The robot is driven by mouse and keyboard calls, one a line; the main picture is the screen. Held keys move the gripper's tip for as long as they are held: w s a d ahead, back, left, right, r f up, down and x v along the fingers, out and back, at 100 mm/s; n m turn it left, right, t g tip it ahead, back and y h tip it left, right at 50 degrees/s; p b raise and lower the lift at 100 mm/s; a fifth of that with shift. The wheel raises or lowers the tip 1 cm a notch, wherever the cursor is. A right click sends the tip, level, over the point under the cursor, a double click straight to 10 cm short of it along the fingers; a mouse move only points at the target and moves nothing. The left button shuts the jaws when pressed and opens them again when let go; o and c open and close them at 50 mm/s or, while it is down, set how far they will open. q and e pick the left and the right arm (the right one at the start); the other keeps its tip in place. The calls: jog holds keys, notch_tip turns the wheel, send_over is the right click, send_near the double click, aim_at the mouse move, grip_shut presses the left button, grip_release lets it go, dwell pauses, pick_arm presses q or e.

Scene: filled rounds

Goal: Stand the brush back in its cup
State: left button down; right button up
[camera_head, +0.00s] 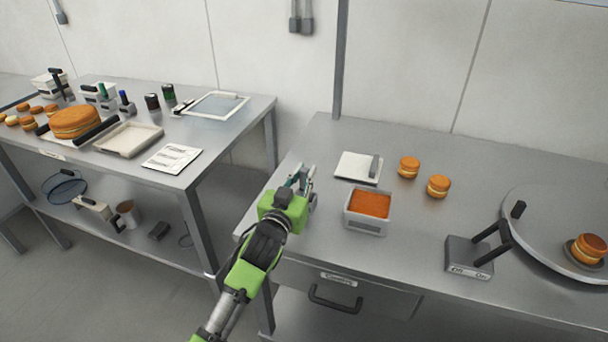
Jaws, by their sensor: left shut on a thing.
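My left gripper (303,178) is over the front left corner of the right table, shut on a slim thing. That thing is mostly hidden by the gripper and wrist. It appears to be the brush, but I cannot make out its bristles or its tilt. I cannot clearly make out the brush's cup; the area behind and below the gripper is covered. My right gripper is not in view.
A white tub with orange filling (367,228) stands just right of the gripper. Behind it are a white board (350,167) and two filled rounds (409,167). A grey device (468,256) and a round turntable (529,223) stand further right. A gap separates the left table (235,135).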

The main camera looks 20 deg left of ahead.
pick_arm(q)
jog(key=shift+f, duration=0.2)
jog(key=c, duration=2)
grip_release()
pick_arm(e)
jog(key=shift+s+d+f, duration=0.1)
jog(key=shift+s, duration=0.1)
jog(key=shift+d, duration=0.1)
pick_arm(q)
jog(key=shift+r, duration=0.4)
jog(key=s, duration=0.4)
jog(key=s+b, duration=0.1)
jog(key=s, duration=0.7)
jog(key=shift+a+f+b, duration=0.2)
jog(key=shift+a+b, duration=0.05)
jog(key=shift+b, duration=0.1)
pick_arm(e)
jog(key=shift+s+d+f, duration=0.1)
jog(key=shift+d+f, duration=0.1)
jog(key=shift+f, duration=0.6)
